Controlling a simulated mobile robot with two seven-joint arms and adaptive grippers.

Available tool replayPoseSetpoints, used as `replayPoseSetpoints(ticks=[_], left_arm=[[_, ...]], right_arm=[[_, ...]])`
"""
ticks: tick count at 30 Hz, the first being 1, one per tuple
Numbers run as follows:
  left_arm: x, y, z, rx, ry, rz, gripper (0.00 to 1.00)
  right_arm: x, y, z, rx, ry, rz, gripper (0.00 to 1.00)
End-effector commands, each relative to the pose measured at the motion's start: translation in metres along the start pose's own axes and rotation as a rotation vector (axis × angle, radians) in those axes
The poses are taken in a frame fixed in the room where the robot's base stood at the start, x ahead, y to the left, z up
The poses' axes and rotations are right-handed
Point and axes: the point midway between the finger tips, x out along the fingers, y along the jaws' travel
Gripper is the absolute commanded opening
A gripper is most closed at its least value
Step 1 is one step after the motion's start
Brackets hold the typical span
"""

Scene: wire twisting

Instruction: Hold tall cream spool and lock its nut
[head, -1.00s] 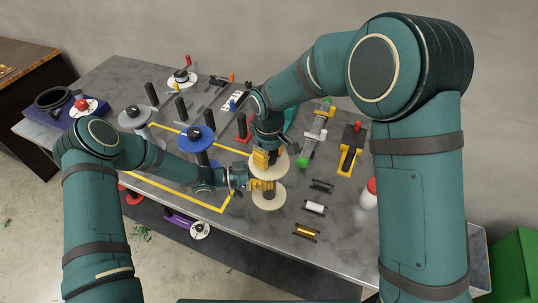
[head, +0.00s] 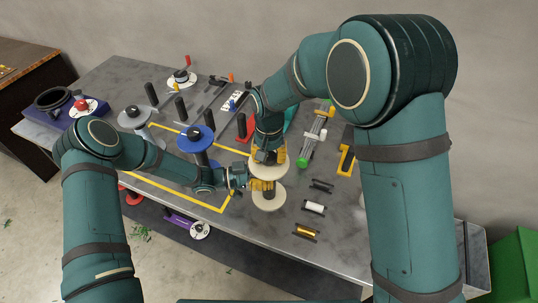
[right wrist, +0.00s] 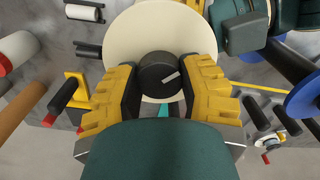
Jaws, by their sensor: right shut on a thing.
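The tall cream spool stands upright near the table's front edge; its lower cream flange (head: 269,203) and dark core show below the arms. Its top flange (right wrist: 150,28) fills the middle of the right wrist view. The black nut (right wrist: 158,70), with a pale mark, sits at the flange's centre. My right gripper (right wrist: 161,82) points down and is shut on the nut, one yellow finger on each side. My left gripper (head: 262,185) reaches in from the left at the core, between the flanges; whether its fingers are closed is not clear.
A blue spool (head: 195,138) stands to the left, behind my left arm. Small spools, white (head: 314,207) and gold (head: 306,231), lie on stands to the right. A green-ended clamp (head: 312,145) lies behind. Bare table shows near the front right edge.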

Motion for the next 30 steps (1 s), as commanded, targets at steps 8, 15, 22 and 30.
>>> replayPoseSetpoints(ticks=[8,15,22,30], left_arm=[[0.0007,0.0008,-0.0007,0.0,0.003,0.003,0.01],[0.0008,0.0008,-0.0008,0.0,0.003,0.003,0.01],[0.0008,0.0008,-0.0008,0.0,0.003,0.003,0.01],[0.0008,0.0008,-0.0009,0.0,0.003,0.003,0.01]], right_arm=[[0.0017,0.0005,0.0006,0.261,-0.001,0.003,0.04],[0.0019,0.0009,0.0006,0.471,-0.001,0.003,0.04],[0.0017,0.0011,0.0006,0.625,-0.001,0.003,0.04],[0.0014,0.0012,0.0006,0.724,-0.001,0.003,0.04]])
